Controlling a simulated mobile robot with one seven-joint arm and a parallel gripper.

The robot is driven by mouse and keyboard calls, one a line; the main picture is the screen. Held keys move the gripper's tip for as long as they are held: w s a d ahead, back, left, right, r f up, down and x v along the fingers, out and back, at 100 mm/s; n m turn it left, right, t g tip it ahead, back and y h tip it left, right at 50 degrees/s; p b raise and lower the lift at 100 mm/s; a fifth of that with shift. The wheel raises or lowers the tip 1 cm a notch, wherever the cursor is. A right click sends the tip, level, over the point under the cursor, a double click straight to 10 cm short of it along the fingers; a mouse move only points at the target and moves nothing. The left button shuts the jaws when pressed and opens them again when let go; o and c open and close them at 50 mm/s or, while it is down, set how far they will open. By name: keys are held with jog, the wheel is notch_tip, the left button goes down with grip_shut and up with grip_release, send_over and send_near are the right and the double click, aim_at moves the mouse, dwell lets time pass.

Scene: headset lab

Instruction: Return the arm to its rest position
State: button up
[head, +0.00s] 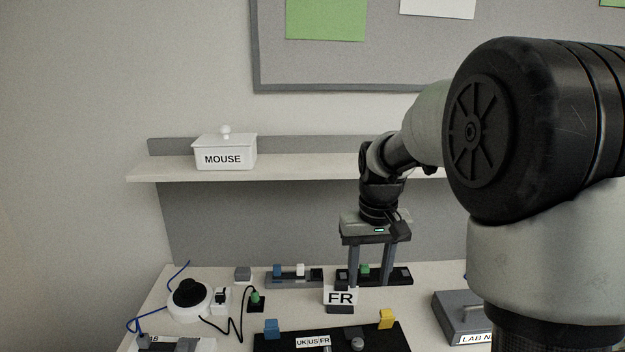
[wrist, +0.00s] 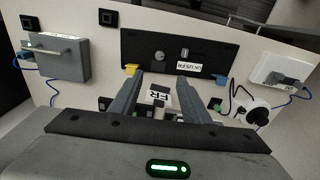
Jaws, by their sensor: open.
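My gripper (head: 370,279) points down over the bench in the head view, with its two fingers apart. In the wrist view the fingers of my gripper (wrist: 158,84) are also spread, and nothing is held between them. A small block with an FR label (head: 340,297) stands just left of and in front of the fingers in the head view. The FR label (wrist: 158,98) shows between the fingers in the wrist view, apparently beyond them. My arm reaches in from the right of the head view.
A black board labelled UK/US/FR (head: 290,342) lies at the front. A dark rack with a green piece (head: 402,275) is by the fingers. A grey box (head: 459,315) is right, a white round device (head: 188,304) with cables left. A MOUSE box (head: 226,153) sits on the shelf (head: 290,168).

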jog(key=s+r+t+p, duration=0.2)
jog(key=s+r+p, duration=0.1)
jog(key=s+r, duration=0.5)
jog(key=s+r+t+p, duration=0.2)
jog(key=s+r, duration=0.6)
jog(key=s, duration=0.6)
jog(key=shift+s+r+t+p, duration=0.2)
jog(key=shift+r+t+p, duration=0.15)
jog(key=shift+p, duration=0.35)
jog(key=shift+d, duration=0.1)
